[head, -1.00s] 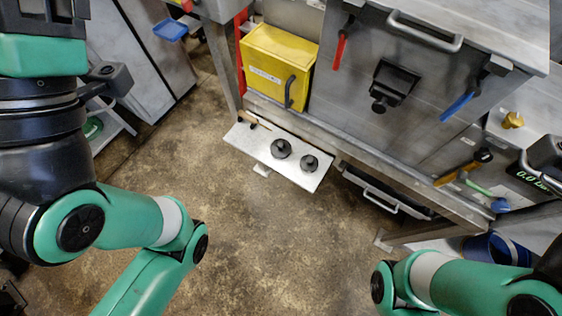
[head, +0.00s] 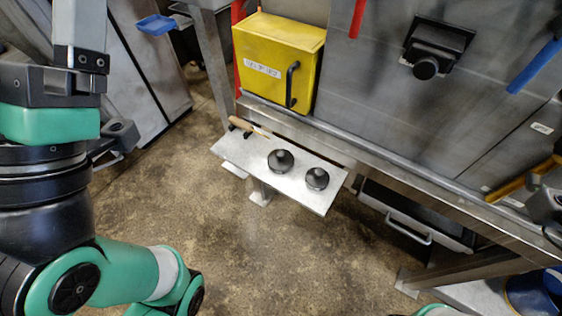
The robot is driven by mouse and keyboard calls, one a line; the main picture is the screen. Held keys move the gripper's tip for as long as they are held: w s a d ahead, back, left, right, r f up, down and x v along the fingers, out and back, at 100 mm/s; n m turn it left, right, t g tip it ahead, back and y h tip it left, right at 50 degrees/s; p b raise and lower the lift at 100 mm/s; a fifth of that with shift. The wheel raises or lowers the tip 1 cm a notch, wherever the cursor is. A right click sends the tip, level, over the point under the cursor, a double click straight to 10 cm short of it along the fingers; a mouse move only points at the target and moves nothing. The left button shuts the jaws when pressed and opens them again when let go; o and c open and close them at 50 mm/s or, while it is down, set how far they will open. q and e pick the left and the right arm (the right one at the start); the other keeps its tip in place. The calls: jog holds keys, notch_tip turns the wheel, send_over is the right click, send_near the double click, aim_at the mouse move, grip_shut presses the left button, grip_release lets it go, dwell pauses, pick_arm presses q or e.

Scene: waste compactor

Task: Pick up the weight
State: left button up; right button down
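Two black, round weights with knobs on top sit side by side on a pale metal shelf (head: 310,199) below the yellow box. The left weight (head: 281,162) looks slightly larger than the right weight (head: 317,179). Both stand upright, apart from each other, and nothing holds them. My green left arm shows at the left side, but its gripper is outside the view. Only a small part of my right arm shows at the bottom edge, and its gripper is not in view.
A wooden-handled tool (head: 247,127) lies at the shelf's far left end. A yellow box (head: 270,62) stands behind the shelf, beside the grey metal machine (head: 380,90). A drawer-like unit with a handle (head: 408,229) sits lower right. The floor (head: 260,260) before the shelf is clear.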

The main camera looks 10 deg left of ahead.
jog(key=c, duration=0.5)
grip_release()
